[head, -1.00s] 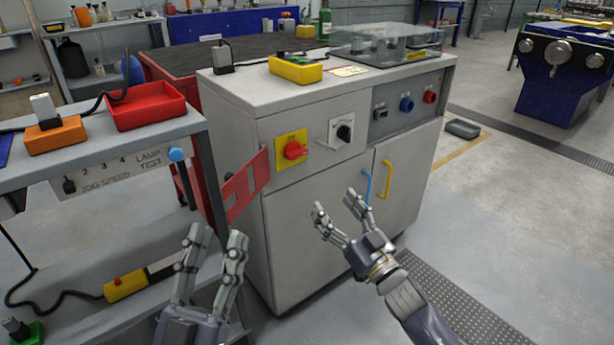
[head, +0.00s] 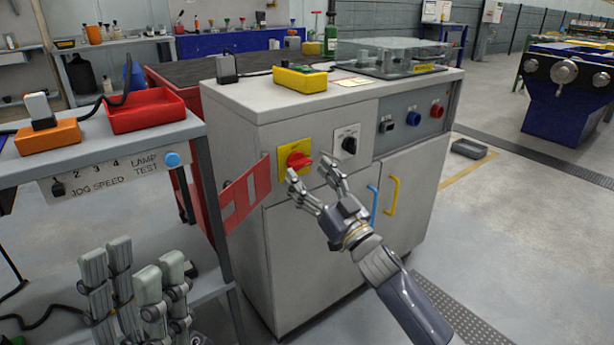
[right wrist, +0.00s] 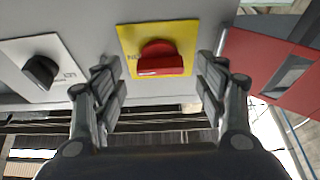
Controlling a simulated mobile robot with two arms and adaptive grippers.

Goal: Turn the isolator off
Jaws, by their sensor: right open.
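The isolator is a red rotary knob (head: 299,160) on a yellow plate (head: 284,157) on the grey cabinet's front. In the right wrist view the knob (right wrist: 160,60) sits centred ahead, its grip bar lying level, with partly hidden lettering beside it on the yellow plate (right wrist: 128,36). My right gripper (head: 310,172) is open and empty, just in front of and below the knob. Its fingers (right wrist: 157,78) stand either side of the knob in the wrist view, with no visible contact. My left gripper (head: 134,280) is open and empty, low at the left by the bench.
A black selector (head: 349,145) sits right of the isolator. A red hinged flap (head: 245,195) juts out at its left. Blue (head: 374,203) and yellow (head: 392,197) door handles are below right. A bench with a red tray (head: 147,108) stands left. Floor in front is clear.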

